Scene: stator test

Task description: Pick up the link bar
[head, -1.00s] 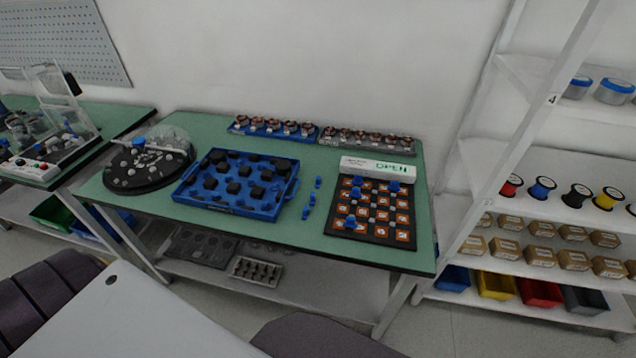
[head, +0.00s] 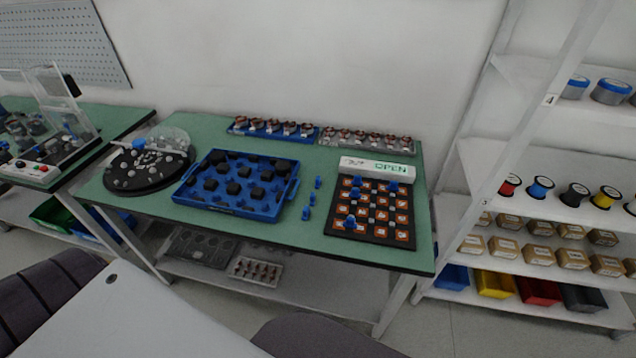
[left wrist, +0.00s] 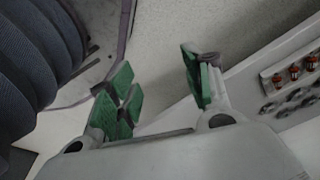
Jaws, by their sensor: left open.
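I cannot tell for sure which thing is the link bar. A few small blue pieces (head: 307,212) lie in a loose row on the green table (head: 275,237), between the blue tray and the dark board. My left gripper (left wrist: 156,92) shows in the left wrist view, with green pads spread apart and nothing between them. It is not in the head view, so its place relative to the table pieces cannot be told. My right gripper is in neither view.
A blue tray (head: 222,206) with dark blocks, a round black fixture (head: 122,184) and a dark board (head: 370,240) with orange squares stand on the table. A shelf rack (head: 550,215) stands at the right. A pale tray (left wrist: 284,112) with coppery parts shows in the left wrist view.

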